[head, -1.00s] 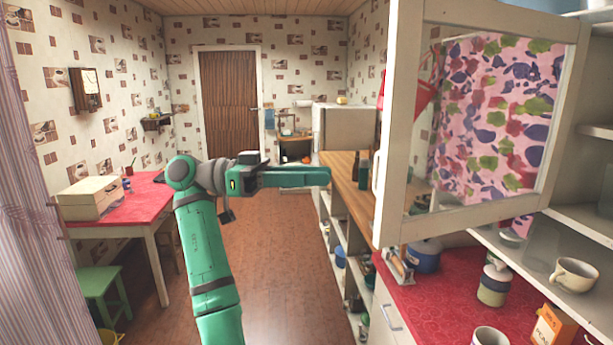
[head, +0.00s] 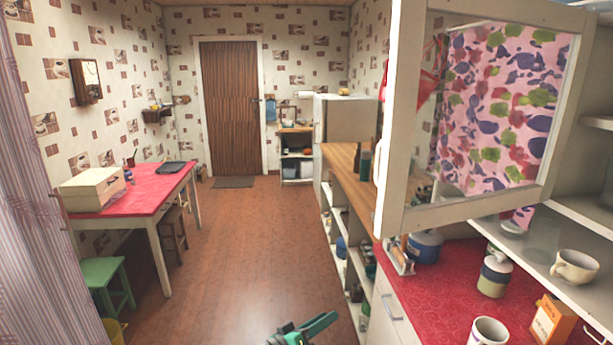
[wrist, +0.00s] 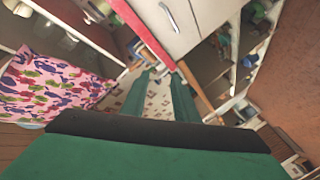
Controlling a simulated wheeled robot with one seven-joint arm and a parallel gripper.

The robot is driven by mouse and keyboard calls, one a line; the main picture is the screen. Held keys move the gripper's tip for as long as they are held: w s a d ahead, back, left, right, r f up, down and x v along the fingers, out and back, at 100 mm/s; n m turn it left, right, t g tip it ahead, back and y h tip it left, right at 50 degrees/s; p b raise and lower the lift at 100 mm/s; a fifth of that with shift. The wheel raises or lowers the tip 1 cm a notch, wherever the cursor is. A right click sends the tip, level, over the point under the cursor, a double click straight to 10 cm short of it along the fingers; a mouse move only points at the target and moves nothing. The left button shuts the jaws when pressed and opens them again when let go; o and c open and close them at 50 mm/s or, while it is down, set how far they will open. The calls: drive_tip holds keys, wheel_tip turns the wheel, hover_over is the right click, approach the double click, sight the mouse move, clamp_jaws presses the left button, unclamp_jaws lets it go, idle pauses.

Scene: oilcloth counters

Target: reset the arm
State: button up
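My gripper (head: 308,330) shows at the bottom middle of the head view, low in front of me over the floor. Only its green end is in the picture there; the rest of the arm is out of view. In the wrist view my gripper (wrist: 160,84) has its two green fingers apart, with nothing between them.
At the right, a glass-paned cabinet door (head: 388,130) stands open above the red counter (head: 440,290), which holds a blue pot (head: 425,252) and a lidded jar (head: 494,275). A red table (head: 150,194) and green stool (head: 105,272) stand left. The middle floor (head: 240,240) is clear.

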drive_tip(key=s+a+f+n+t+y, duration=0.1)
drive_tip(key=s+f+n+y, duration=0.15)
drive_tip(key=s+f, duration=0.4)
drive_tip(key=s+a+f+n+y, duration=0.1)
drive_tip(key=s+f+y, duration=0.25)
drive_tip(key=f, duration=0.65)
drive_tip(key=s+a+f+n+y, duration=0.15)
drive_tip(key=s+f, duration=0.25)
drive_tip(key=s, duration=0.4)
drive_tip(key=s+a+f+y, duration=0.15)
drive_tip(key=s+f, duration=0.25)
drive_tip(key=s, duration=0.5)
drive_tip(key=s+r+m+t+y, duration=0.1)
drive_tip(key=s+r+y, duration=0.3)
drive_tip(key=s, duration=1.2)
drive_tip(key=s+r+m+t, duration=0.2)
drive_tip(key=s+r, duration=0.9)
drive_tip(key=r, duration=0.1)
drive_tip(key=shift+d+r+m+h, duration=0.15)
drive_tip(key=shift+d+m+h, duration=0.05)
drive_tip(key=shift+m+h, duration=0.2)
drive_tip(key=shift+a, duration=0.15)
